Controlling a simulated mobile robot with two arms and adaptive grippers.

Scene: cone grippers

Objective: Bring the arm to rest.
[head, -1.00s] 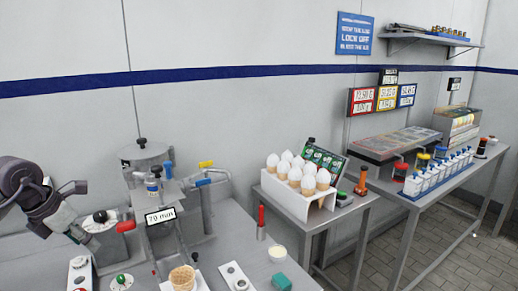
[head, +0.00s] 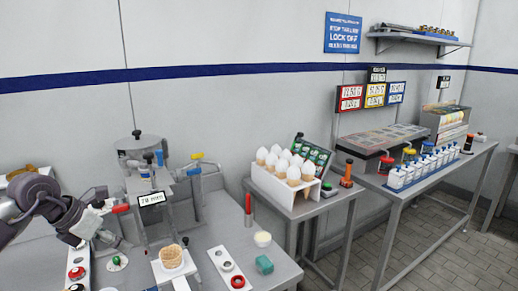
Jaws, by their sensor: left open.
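My left arm comes in from the left edge. Its left gripper (head: 118,242) points right and down over the left part of the grey work table (head: 215,240). The gripper is open, and I see nothing held in it. Its fingers are small and partly lost against grey parts behind them. The press machine (head: 150,170) with a red handle (head: 120,209) stands just behind and to the right of it. My right gripper is not in view.
A switch panel (head: 76,265) and green knob (head: 117,261) lie near the gripper.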

